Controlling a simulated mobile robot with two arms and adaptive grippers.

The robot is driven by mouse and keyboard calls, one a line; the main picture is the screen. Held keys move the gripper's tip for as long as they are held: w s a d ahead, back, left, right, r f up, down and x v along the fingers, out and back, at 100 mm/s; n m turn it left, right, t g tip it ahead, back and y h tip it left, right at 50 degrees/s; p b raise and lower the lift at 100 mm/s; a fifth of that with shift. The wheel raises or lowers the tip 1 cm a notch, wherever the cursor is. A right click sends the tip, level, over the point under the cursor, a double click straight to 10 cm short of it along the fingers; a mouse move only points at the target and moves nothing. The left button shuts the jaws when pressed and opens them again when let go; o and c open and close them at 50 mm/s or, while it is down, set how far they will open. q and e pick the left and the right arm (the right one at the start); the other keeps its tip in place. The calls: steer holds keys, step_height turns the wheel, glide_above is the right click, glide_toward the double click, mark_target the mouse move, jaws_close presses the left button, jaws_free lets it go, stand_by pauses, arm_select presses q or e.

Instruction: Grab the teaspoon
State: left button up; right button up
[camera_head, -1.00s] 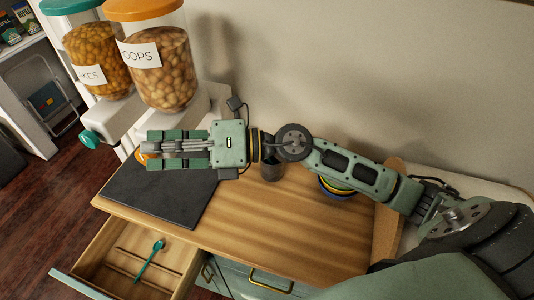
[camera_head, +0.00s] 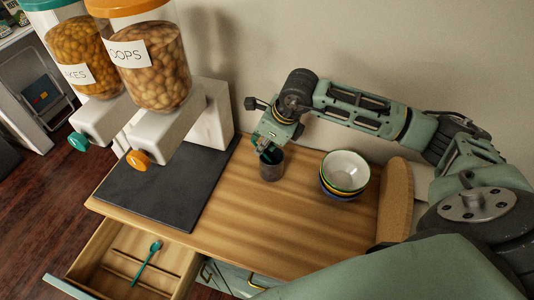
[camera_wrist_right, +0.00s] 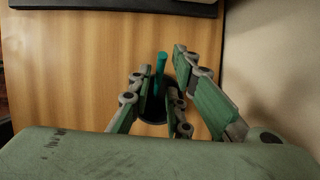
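A teal spoon (camera_head: 146,262) lies in the open drawer at the lower left of the head view. A dark cup (camera_head: 270,165) stands on the wooden counter, with a teal handle (camera_wrist_right: 160,66) sticking up from it in the right wrist view; what is at its lower end is hidden. My right gripper (camera_head: 266,148) is over the cup, pointing down. In the wrist view its fingers (camera_wrist_right: 163,78) are apart, on either side of the teal handle, with no clear grip on it. My left gripper is not in view.
Stacked bowls (camera_head: 345,172) stand right of the cup, beside a cork-like board (camera_head: 395,200). Two cereal dispensers (camera_head: 150,65) stand at the back left by a dark mat (camera_head: 155,190). The drawer (camera_head: 105,240) is pulled out. The counter's front middle is clear.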

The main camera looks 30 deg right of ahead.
steer(key=shift+x, duration=1.2)
jaws_close()
steer(key=shift+r, duration=0.1)
